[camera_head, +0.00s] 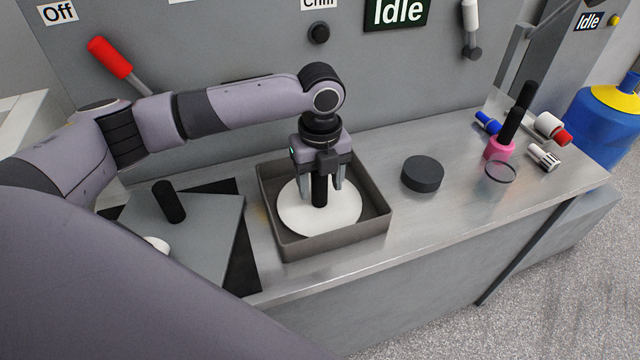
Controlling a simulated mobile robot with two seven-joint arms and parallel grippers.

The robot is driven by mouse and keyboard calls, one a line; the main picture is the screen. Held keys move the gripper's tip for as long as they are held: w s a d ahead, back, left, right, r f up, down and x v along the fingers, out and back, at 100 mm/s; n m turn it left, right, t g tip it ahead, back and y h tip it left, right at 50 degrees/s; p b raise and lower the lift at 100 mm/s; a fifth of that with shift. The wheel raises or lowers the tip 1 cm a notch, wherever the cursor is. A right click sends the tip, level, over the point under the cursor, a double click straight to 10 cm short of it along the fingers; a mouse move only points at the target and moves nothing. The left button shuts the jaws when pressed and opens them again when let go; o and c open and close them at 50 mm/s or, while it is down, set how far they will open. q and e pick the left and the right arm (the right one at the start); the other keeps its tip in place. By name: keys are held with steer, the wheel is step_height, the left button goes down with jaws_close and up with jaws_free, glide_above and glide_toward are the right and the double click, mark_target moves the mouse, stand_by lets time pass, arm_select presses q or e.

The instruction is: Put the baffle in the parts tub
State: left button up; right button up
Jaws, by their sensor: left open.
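The baffle appears to be the white disc (345,212) with a black upright handle. It lies flat inside the square grey-brown tub (385,232), within its walls. My left gripper (320,190) is directly above the disc, pointing down. Its fingers are open, one on each side of the black handle, and the fingertips are close to the disc. Whether they touch the disc or handle cannot be told. My right gripper is not in view.
A dark round puck (423,174) stands right of the tub. A pink-based black post (499,149), a ring and small cylinders are at the bench's right. A grey plate (205,235) with a black peg (168,202) is at left. The bench front between is clear.

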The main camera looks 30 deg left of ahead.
arm_select(q)
step_height(320, 180, up, 11)
steer(key=shift+r, duration=0.1)
stand_by(0.7)
